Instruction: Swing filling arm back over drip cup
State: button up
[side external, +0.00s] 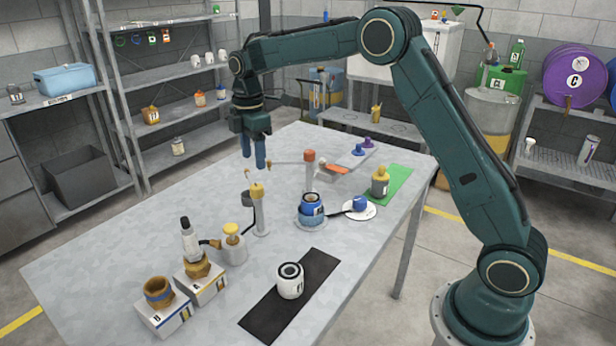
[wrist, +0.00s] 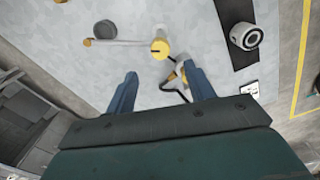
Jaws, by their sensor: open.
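In the wrist view the filling arm is a thin pale bar (wrist: 125,43) running left from a yellow-capped post (wrist: 160,47) to an orange tip (wrist: 88,43). The dark grey round drip cup (wrist: 105,29) lies beside the bar in that view; the tip shows off to its side, not over it. In the side view the yellow-capped post (side external: 259,211) stands on the table, and a dark cup (side external: 249,201) shows just behind it. My gripper (side external: 254,158) hangs open and empty above the table; its spread fingers (wrist: 162,88) touch nothing in the wrist view.
An orange-capped post (side external: 309,170) with its own bar stands right of my gripper. A blue container (side external: 312,208), a yellow-capped bottle (side external: 234,247) and a white jar (side external: 290,284) on a black mat (side external: 262,321) are nearby. The table's left part is clear.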

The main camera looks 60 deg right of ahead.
notch_tip(320, 180, up, 6)
jog(key=shift+f, duration=0.1)
dwell(0.5)
jog(key=s+a+r+m+t, duration=0.1)
jog(key=s+r+m, duration=0.3)
jog(key=s, duration=0.5)
jog(key=s+a+r+m+t, duration=0.1)
jog(key=s+r+m+t, duration=0.15)
jog(key=s+r, duration=0.45)
jog(key=s+f+m+t, duration=0.1)
jog(key=s+f+m, duration=0.3)
jog(key=s, duration=0.6)
jog(key=s+a+f+m+t, duration=0.1)
jog(key=s+f+m, duration=0.2)
jog(key=s, duration=0.7)
jog(key=shift+s+a+f+m, duration=0.25)
jog(key=shift+s+f+m, duration=0.1)
jog(key=shift+f, duration=0.45)
